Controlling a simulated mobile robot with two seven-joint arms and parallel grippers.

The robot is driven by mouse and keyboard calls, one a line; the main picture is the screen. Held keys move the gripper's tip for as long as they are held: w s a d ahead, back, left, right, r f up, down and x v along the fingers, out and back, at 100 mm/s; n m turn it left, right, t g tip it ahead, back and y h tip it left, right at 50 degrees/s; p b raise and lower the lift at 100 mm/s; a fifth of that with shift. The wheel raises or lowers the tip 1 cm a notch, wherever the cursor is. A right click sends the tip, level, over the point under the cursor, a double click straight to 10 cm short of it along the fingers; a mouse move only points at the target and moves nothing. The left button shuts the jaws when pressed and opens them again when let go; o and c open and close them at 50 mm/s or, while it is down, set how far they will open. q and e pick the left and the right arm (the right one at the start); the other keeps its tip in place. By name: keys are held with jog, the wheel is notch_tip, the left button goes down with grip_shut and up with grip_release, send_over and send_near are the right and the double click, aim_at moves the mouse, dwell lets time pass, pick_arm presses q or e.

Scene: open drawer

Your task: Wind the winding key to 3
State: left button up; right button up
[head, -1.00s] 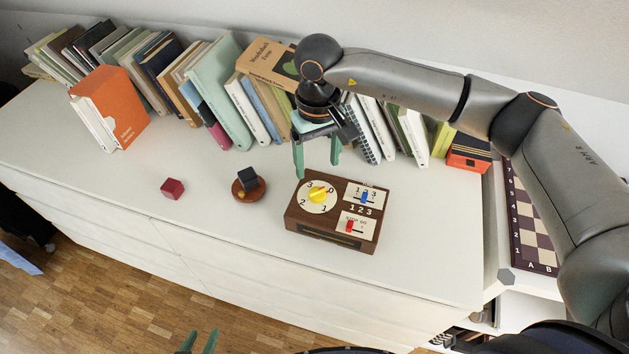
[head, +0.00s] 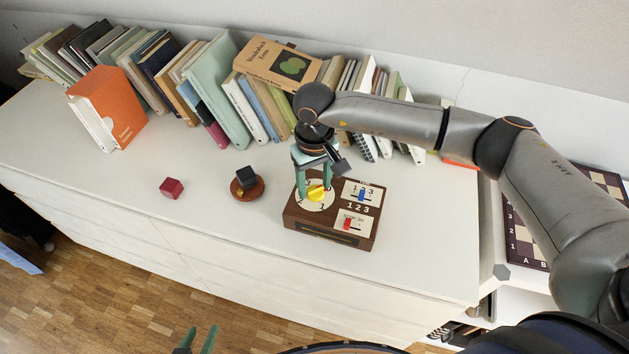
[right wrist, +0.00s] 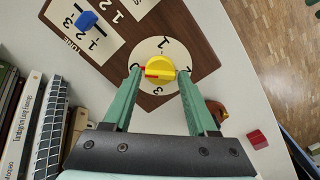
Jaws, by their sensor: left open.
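The yellow winding key (head: 317,194) sits on a white round dial (head: 312,206) on a wooden box (head: 330,233). The right wrist view shows the key (right wrist: 159,68) with a red mark at its left end, toward the side that seems to carry the 0. The 3 is at the dial's bottom there; a finger partly covers the right side. My right gripper (right wrist: 160,74) is open, its fingers on either side of the key with small gaps. In the head view, it (head: 316,186) reaches down over the dial. My left gripper (head: 201,333) is open and empty at the bottom edge.
The box also has a blue slider (head: 362,195) and a red switch (head: 348,224). A dark cube on a round wooden stand (head: 246,193) and a red cube (head: 171,188) are to the left. Books (head: 215,90) line the back. Clear tabletop lies in front.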

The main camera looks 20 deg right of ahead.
grip_shut()
dwell(0.4)
